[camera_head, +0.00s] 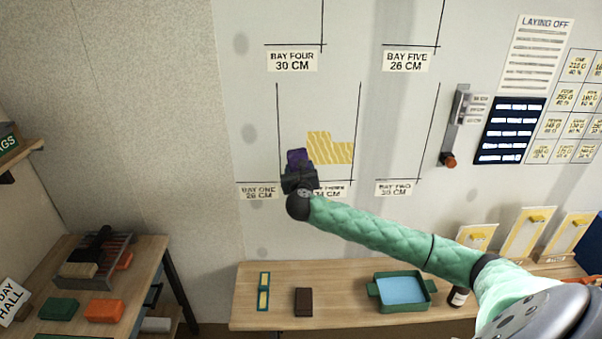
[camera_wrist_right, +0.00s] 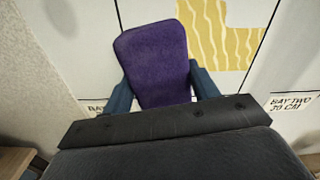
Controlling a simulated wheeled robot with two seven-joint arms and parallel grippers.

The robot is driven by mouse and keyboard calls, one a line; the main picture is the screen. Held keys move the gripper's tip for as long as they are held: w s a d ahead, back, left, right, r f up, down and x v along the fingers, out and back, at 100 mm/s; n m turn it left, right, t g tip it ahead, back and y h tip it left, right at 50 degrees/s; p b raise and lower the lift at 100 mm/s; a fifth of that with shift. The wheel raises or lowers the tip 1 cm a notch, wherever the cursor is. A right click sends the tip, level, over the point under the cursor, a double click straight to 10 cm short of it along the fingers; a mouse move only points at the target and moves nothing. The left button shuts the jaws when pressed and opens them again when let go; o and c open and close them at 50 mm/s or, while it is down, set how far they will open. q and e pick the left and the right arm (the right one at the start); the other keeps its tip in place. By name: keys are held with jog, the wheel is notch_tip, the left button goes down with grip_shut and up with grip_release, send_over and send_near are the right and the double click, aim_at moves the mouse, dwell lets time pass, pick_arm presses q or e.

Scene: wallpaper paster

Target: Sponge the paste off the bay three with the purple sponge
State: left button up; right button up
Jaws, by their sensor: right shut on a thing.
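The purple sponge (camera_head: 297,158) is held up at the wall, at the lower left of the yellow paste (camera_head: 328,147) inside the middle bay, whose label is partly hidden by my arm. My right gripper (camera_head: 299,178) is shut on the sponge. In the right wrist view the sponge (camera_wrist_right: 156,62) stands between the two fingers (camera_wrist_right: 163,88). The paste (camera_wrist_right: 222,36) is a wavy yellow patch with a stepped edge, to the sponge's right. I cannot tell if the sponge touches the wall. My left gripper is not in view.
A table below holds a green tray of blue water (camera_head: 401,290), a dark brown block (camera_head: 303,301), a small bottle (camera_head: 458,296) and yellow boards (camera_head: 526,234). A left bench (camera_head: 135,262) holds green and orange blocks. A red-knobbed device (camera_head: 449,159) is on the wall.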

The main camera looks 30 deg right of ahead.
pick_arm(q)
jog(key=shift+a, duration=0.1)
pick_arm(e)
jog(key=shift+a, duration=0.2)
jog(key=shift+d, duration=0.15)
